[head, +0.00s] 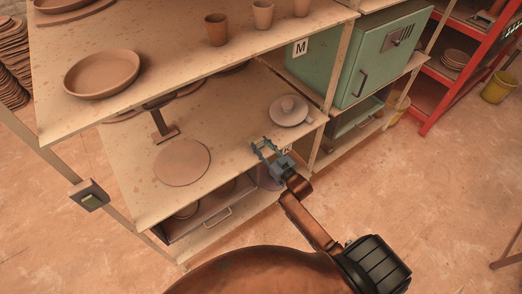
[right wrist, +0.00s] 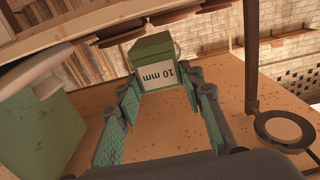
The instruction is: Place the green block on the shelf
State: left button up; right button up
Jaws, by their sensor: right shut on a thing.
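The green block (right wrist: 152,62) shows in the right wrist view with a white "10 mm" label that reads upside down. It sits between the tips of my right gripper (right wrist: 162,84), which is shut on it. In the head view my right gripper (head: 266,148) is at the front edge of the middle shelf (head: 225,172), on its right part; I cannot make out the block clearly there. The shelf board also shows in the right wrist view (right wrist: 240,110). My left gripper is not in view.
A round disc (head: 182,162) lies on the shelf's left part, and a lidded round piece (head: 288,110) stands at its right. The upper shelf (head: 180,50) with a bowl (head: 101,74) and cups overhangs the back. A green cabinet (head: 365,55) stands right.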

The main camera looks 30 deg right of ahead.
aim_at(260, 148)
jog(key=shift+f, duration=1.5)
jog(key=shift+f, duration=0.15)
jog(key=o, duration=1.2)
jog(key=shift+c, duration=0.2)
